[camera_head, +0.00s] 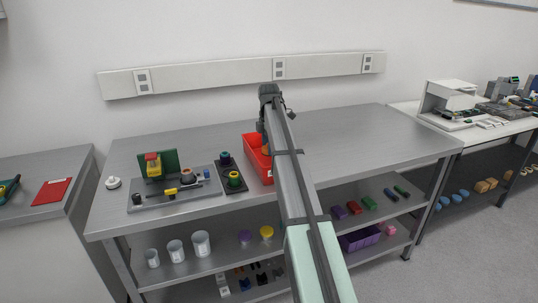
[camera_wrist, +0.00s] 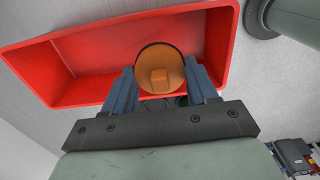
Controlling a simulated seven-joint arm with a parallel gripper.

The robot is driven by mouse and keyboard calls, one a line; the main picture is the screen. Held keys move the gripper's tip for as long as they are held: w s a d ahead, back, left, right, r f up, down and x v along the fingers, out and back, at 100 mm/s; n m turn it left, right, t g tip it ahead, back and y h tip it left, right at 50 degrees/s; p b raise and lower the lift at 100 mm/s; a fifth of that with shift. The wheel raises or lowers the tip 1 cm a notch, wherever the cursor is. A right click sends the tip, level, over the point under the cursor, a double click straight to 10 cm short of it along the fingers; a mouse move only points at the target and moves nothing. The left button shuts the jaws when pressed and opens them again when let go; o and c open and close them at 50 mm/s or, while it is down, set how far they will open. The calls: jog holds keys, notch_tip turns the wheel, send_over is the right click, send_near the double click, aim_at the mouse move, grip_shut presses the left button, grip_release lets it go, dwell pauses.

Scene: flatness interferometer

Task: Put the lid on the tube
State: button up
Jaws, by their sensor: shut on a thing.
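An orange round lid (camera_wrist: 160,58) with a raised tab and a dark rim is between the fingers of my gripper (camera_wrist: 160,75) in the wrist view. The fingers are shut on its sides. The lid is over or within the red bin (camera_wrist: 45,60); its height cannot be told. In the head view my gripper (camera_head: 264,138) is at the bin (camera_head: 252,140), partly hidden by my arm, and a bit of orange shows below it. I cannot tell for certain which thing is the tube.
Left of the bin, a black holder (camera_head: 228,180) bears round dark and green-yellow pieces. A white knob-like piece (camera_head: 113,183) lies at the left. The right tabletop is clear.

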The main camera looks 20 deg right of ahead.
aim_at(186, 170)
jog(key=a+r+n, duration=0.1)
jog(key=a, duration=0.9)
jog(key=w+a+n, duration=0.1)
jog(key=a+n, duration=0.1)
jog(key=a, duration=0.9)
jog(key=w+a+r+n, duration=0.1)
jog(key=a, duration=1)
jog(key=shift+r+n, duration=0.3)
jog(key=shift+n, duration=0.1)
jog(key=shift+w+d, duration=0.1)
jog(key=shift+d, duration=0.1)
jog(key=shift+n, duration=0.5)
jog(key=shift+f, duration=0.15)
jog(key=shift+f, duration=2.25)
jog(key=shift+f, duration=0.85)
jog(key=o, duration=1.1)
jog(key=shift+o, duration=0.3)
